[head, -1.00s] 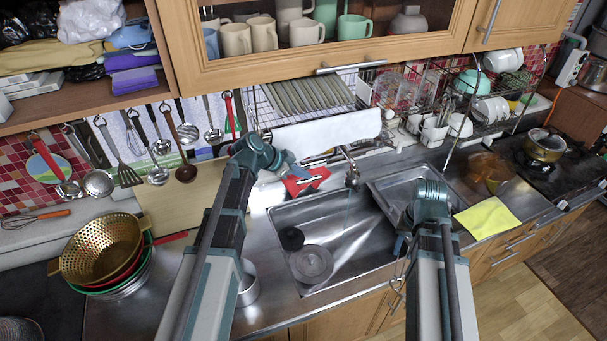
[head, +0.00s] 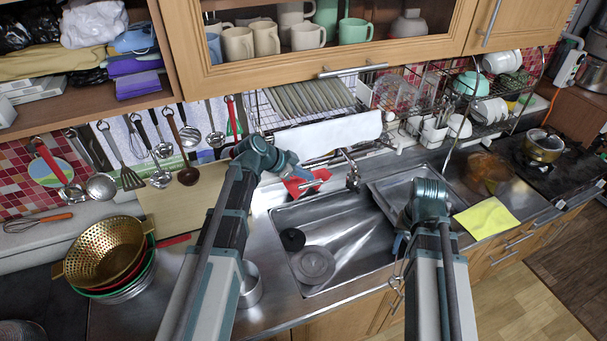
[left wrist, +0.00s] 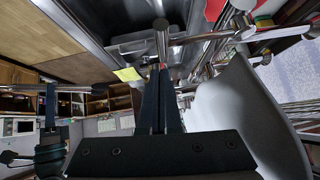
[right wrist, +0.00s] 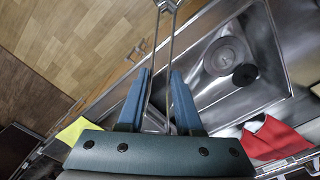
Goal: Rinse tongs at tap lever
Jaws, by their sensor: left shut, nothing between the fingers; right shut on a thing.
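The metal tongs (right wrist: 172,45) are between the fingers of my right gripper (right wrist: 160,78), which is shut on them. In the head view the tongs (head: 396,285) hang below my right gripper (head: 400,246), at the front edge of the sink. The tap (head: 352,178) stands behind the sink basin, with its lever (head: 345,155) on top. My left gripper (head: 308,184) is shut and empty, left of the tap. In the left wrist view a metal rod of the tap (left wrist: 161,40) is just beyond the closed fingertips (left wrist: 160,70); I cannot tell if they touch.
The left basin (head: 345,232) holds a round grey strainer (head: 314,265) and a black disc (head: 292,239). A red cloth (right wrist: 275,138) lies behind the sink. A yellow cloth (head: 487,218) lies at the right. Colanders (head: 105,250) stand at the left. A dish rack (head: 480,100) is behind.

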